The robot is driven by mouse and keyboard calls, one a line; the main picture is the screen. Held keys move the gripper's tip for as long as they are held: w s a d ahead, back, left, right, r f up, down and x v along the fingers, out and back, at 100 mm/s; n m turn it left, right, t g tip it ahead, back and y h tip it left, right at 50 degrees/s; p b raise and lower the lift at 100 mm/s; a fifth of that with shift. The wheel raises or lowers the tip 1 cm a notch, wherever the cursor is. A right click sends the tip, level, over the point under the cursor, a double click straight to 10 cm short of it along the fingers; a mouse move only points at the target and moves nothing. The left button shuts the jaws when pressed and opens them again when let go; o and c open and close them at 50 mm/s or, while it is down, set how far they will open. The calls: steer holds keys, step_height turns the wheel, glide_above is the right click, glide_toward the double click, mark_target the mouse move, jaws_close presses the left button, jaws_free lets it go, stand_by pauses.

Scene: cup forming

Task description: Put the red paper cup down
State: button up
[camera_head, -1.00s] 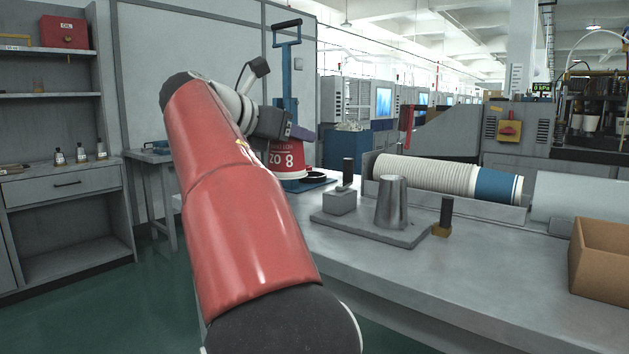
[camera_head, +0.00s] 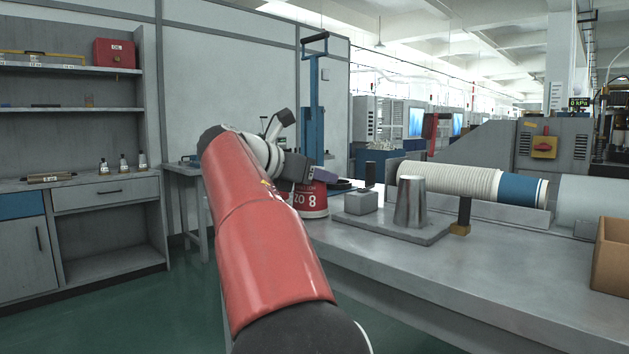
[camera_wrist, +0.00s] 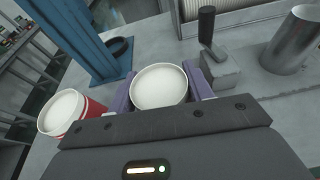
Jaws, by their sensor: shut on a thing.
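The red paper cup (camera_head: 311,201) shows below my gripper (camera_head: 298,171) in the head view. It carries white lettering, and its white-edged end points down, so it looks upside down. In the wrist view the cup's pale round end (camera_wrist: 160,86) sits between the purple fingers of my gripper (camera_wrist: 160,92), which is shut on it. The cup is low at the near bench edge. I cannot tell whether it touches the bench. A second red-and-white cup (camera_wrist: 72,112) stands just left of it in the wrist view, and I cannot make it out in the head view.
The blue press (camera_head: 313,105) stands close behind. A metal cone (camera_head: 410,200) and a block with a black post (camera_head: 361,201) stand on a plate to the right. A long stack of paper cups (camera_head: 450,181) lies beyond. A cardboard box (camera_head: 612,255) stands at far right.

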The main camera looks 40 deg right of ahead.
steer(key=shift+f, duration=0.1)
steer(key=o, duration=1)
steer(key=shift+a+r, duration=0.1)
steer(key=shift+r, duration=0.1)
steer(key=p+v, duration=0.1)
steer(key=v, duration=1)
steer(key=shift+a+r, duration=0.1)
steer(key=shift+a, duration=0.3)
